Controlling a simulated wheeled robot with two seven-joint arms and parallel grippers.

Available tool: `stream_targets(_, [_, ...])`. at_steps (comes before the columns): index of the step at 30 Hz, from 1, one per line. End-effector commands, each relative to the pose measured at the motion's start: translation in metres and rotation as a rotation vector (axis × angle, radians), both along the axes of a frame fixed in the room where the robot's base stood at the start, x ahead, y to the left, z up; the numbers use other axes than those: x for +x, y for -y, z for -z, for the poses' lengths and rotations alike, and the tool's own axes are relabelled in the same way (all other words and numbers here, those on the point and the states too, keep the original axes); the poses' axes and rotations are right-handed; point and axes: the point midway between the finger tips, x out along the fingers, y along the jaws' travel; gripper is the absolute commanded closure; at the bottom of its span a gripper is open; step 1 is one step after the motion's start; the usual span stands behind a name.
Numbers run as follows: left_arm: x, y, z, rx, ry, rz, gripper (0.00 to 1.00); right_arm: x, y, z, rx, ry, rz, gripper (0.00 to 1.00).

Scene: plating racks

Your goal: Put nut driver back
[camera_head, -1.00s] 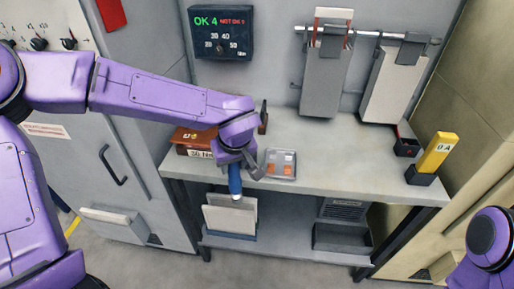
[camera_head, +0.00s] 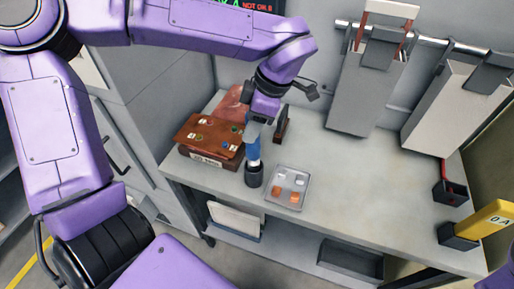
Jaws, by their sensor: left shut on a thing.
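The nut driver (camera_head: 252,147) has a blue handle and a pale lower end. It hangs nearly upright below my left gripper (camera_head: 261,118), which is shut on its upper part. Its lower end meets the top of a small dark round holder (camera_head: 254,178) on the bench. I cannot tell how far it sits inside the holder. My right gripper is not in view.
A brown box with a panel of coloured dots (camera_head: 208,136) stands just left of the driver. A clear tray (camera_head: 287,204) with orange and white pieces lies close to the right. Grey plates (camera_head: 367,85) hang from a rail behind. The bench's right middle is clear.

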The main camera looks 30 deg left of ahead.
Motion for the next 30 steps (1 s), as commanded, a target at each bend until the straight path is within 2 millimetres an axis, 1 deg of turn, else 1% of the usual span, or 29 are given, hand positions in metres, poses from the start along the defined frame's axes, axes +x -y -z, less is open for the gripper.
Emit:
stream_targets(1, [-0.001,0.0,0.008,-0.001,-0.002,0.002,1.0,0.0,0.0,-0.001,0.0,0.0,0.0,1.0])
stream_targets(5, [0.0,0.0,0.027,0.0,-0.002,0.003,1.0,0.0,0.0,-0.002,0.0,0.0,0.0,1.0])
stream_targets(6, [-0.001,0.0,0.034,-0.001,-0.003,0.002,1.0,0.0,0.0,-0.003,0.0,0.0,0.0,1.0])
stream_targets(10, [0.0,0.0,0.054,0.0,-0.001,0.003,1.0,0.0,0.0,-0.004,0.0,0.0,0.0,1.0])
stream_targets(12, [0.0,0.0,0.059,0.0,0.001,0.003,1.0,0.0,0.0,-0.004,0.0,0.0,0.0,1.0])
stream_targets(22, [0.0,0.0,0.062,0.0,0.001,0.003,1.0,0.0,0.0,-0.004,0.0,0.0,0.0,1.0])
stream_targets(23, [0.0,0.0,0.062,-0.001,0.0,0.003,0.5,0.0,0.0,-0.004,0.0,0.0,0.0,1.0])
stream_targets(24, [0.0,0.0,0.062,-0.001,0.0,0.003,0.37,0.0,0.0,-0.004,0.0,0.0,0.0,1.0])
stream_targets(25, [0.0,0.0,0.062,0.0,0.001,0.003,0.34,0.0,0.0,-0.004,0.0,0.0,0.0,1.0])
stream_targets(30, [0.0,0.0,0.062,0.0,0.001,0.003,0.34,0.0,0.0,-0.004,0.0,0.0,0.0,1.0])
